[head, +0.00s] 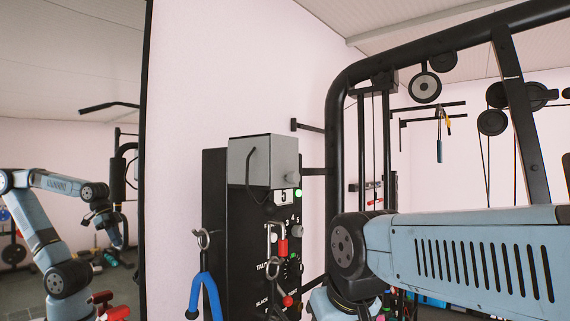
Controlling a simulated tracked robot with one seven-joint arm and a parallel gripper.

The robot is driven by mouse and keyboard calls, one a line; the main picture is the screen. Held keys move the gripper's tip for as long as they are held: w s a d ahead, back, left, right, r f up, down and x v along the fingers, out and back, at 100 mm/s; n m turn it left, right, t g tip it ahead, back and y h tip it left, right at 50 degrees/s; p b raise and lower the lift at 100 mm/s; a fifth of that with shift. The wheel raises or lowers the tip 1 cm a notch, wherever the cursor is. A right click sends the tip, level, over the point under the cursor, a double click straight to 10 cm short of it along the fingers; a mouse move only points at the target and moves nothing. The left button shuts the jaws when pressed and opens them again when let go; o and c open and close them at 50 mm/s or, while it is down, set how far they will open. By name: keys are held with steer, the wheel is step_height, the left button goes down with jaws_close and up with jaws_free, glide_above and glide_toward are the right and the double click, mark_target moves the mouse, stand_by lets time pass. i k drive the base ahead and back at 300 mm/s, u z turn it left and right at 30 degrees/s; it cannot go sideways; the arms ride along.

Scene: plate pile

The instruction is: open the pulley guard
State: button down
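A grey box-like cover (263,167) with a thin black handle loop sits at the top of a dark upright panel (216,240). It looks closed over the panel's top; I cannot tell for sure that it is the pulley guard. Below it the panel shows numbers, a green light, a red-handled part (282,246) and a red knob. My blue-grey arm crosses the lower right, with its dark joint right of the panel. My gripper does not show directly. A mirror at left reflects a similar arm, too small to read its fingers.
A black gym frame (344,150) with pulleys (425,88) and cables stands behind my arm. A blue-handled tool (207,290) hangs at the panel's lower left. The tall mirror (75,90) fills the left side. The wall above the panel is bare.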

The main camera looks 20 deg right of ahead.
mark_target(284, 159)
steer(key=z, duration=1.05)
steer(key=k, duration=1.65)
steer(key=u, duration=0.95)
steer(key=i, duration=1)
steer(key=z, duration=0.05)
